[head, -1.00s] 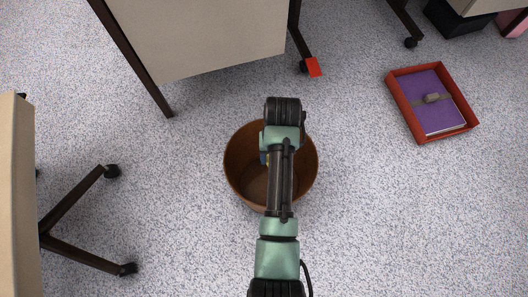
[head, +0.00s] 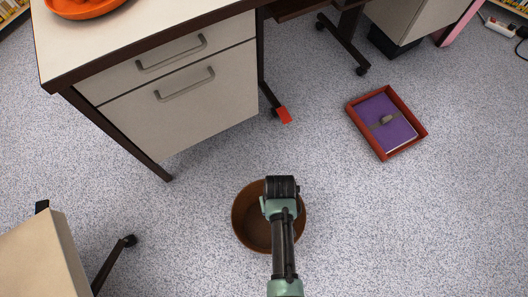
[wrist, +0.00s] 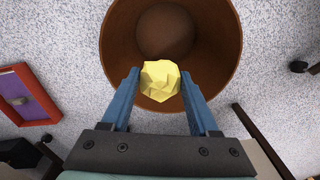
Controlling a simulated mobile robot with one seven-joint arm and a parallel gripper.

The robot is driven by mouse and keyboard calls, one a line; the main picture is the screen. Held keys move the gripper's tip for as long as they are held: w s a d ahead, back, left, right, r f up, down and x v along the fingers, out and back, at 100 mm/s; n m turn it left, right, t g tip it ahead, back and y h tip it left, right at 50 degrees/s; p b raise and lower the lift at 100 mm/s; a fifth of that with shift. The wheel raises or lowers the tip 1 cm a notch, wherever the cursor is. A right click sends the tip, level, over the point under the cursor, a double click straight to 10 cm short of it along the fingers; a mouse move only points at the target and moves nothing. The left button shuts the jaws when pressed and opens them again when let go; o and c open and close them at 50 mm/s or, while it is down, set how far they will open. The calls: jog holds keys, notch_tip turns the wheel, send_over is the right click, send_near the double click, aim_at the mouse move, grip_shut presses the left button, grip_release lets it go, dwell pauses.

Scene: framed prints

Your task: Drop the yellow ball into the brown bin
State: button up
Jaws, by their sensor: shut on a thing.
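The yellow ball (wrist: 160,80), faceted like crumpled paper, sits between the blue fingers of my gripper (wrist: 160,76) in the wrist view. My gripper is shut on it. The brown bin (wrist: 116,45) opens behind the ball in that view, and its inside looks empty where it shows. The ball overlaps the bin's near wall and opening. In the head view the brown bin (head: 240,222) stands on the floor, with my arm over its right part. The arm hides the ball and fingers there.
A desk with drawers (head: 185,95) stands behind the bin to the left. A red tray (head: 419,130) with a purple book (head: 392,125) lies on the floor at right. A small red object (head: 284,115) is by a desk leg. A chair (head: 45,260) is at lower left.

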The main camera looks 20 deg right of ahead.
jog(key=shift+s+r, duration=0.1)
jog(key=shift+r, duration=0.05)
notch_tip(320, 180, down, 6)
jog(key=b, duration=0.6)
jog(key=o, duration=1.4)
jog(key=shift+r, duration=0.1)
jog(key=shift+r, duration=0.1)
notch_tip(320, 180, up, 13)
jog(key=p, duration=0.7)
